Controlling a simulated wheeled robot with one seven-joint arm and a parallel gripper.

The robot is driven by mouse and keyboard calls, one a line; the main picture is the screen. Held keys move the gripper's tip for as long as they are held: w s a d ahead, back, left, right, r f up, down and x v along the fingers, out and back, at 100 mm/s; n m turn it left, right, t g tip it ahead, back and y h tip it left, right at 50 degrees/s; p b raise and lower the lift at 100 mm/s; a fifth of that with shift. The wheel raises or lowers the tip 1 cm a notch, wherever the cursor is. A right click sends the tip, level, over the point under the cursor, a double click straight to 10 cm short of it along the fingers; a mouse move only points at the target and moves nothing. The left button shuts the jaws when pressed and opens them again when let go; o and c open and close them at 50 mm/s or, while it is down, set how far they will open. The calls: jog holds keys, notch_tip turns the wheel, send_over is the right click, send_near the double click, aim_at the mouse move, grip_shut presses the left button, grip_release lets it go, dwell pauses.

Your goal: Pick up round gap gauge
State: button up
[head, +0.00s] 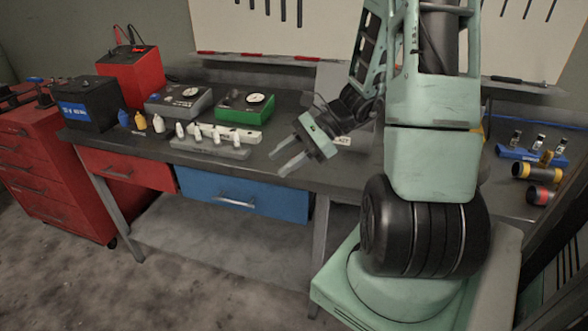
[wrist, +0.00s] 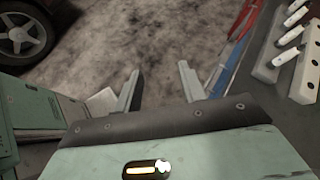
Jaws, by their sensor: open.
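My gripper (head: 281,163) is open and empty, held above the front edge of the workbench (head: 340,172). In the wrist view, the two fingers of my gripper (wrist: 161,75) are apart with only the grey floor beyond them. I cannot pick out a round gap gauge for certain in either view. Round dials show on a grey box (head: 165,107) and a green box (head: 232,114) at the back left of the bench, but I cannot tell that either is the gauge. My arm hides part of the bench's middle.
A grey rack (head: 236,153) with several white-topped pieces stands left of my gripper; white-topped pieces (wrist: 292,37) also show in the wrist view. A black battery (head: 88,106), a red box (head: 133,80) and small bottles stand further left. A blue holder (head: 518,153) and cylinders (head: 530,172) lie right.

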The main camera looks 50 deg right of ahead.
jog(key=s+d+f+m+t+h, duration=0.1)
jog(key=s+d+m+t+h, duration=0.1)
jog(key=d, duration=0.4)
jog(key=s+d+f+m+t+h+b, duration=0.1)
jog(key=s+d+f+m+t+h, duration=0.1)
jog(key=d+m, duration=0.3)
jog(key=s+d+f+m+t+h, duration=0.1)
jog(key=s+d+m+t+h, duration=0.1)
jog(key=d, duration=0.5)
jog(key=shift+s+d+f+m+t+b, duration=0.35)
jog(key=shift+s+m+t, duration=0.2)
jog(key=shift+m, duration=0.55)
jog(key=p+x, duration=0.1)
jog(key=x, duration=0.4)
jog(key=p+x, duration=0.1)
jog(key=x, duration=0.5)
jog(key=shift+w+d+f, duration=0.15)
jog(key=shift+w+f, duration=0.05)
jog(key=shift+w, duration=0.1)
jog(key=p+x, duration=0.1)
jog(key=x, duration=0.3)
jog(key=shift+w+a+f, duration=0.2)
jog(key=shift+w+f, duration=0.05)
jog(key=shift+w, duration=0.25)
grip_shut()
